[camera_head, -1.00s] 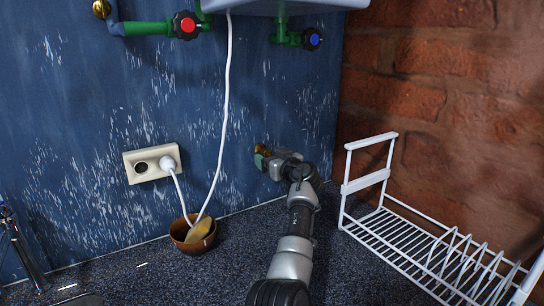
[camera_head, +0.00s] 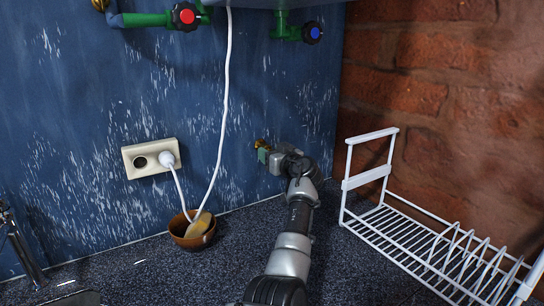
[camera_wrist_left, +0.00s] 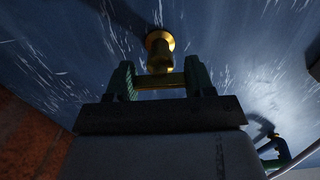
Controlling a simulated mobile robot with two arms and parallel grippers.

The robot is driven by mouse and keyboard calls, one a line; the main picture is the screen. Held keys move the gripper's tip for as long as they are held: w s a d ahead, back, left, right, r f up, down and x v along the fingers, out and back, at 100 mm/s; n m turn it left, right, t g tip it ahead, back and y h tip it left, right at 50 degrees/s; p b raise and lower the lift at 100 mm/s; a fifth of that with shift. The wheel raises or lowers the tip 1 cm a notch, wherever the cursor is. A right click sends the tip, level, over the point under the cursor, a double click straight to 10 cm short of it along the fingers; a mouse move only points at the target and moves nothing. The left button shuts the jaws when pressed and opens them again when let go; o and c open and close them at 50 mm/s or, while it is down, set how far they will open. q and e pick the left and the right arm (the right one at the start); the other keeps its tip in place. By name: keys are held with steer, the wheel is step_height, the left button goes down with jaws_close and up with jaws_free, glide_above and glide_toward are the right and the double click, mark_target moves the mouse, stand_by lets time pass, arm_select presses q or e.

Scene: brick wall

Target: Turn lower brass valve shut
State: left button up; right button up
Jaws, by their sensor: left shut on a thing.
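The lower brass valve (camera_head: 260,144) sticks out of the blue wall above the counter, partly hidden by my gripper. In the left wrist view its round brass base (camera_wrist_left: 160,42) is on the wall and its brass handle bar (camera_wrist_left: 160,81) lies across between my fingers. My left gripper (camera_head: 264,154) is at the valve. Its green-padded fingers (camera_wrist_left: 161,82) stand on both sides of the bar, shut on the handle. My right gripper is not in view.
A white wire dish rack (camera_head: 420,240) stands right of my arm by the brick wall. A brown bowl (camera_head: 181,230) is at the left, below a socket (camera_head: 141,161) with a white cord (camera_head: 225,100). Red (camera_head: 186,16) and blue (camera_head: 312,33) valve knobs are higher up.

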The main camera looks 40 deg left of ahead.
arm_select(q)
steer(key=o, duration=0.9)
steer(key=shift+d, duration=0.1)
steer(key=b+v, duration=0.1)
steer(key=v, duration=0.9)
steer(key=shift+s+d+b, duration=0.1)
steer(key=shift+d+b, duration=0.25)
steer(key=shift+r, duration=0.15)
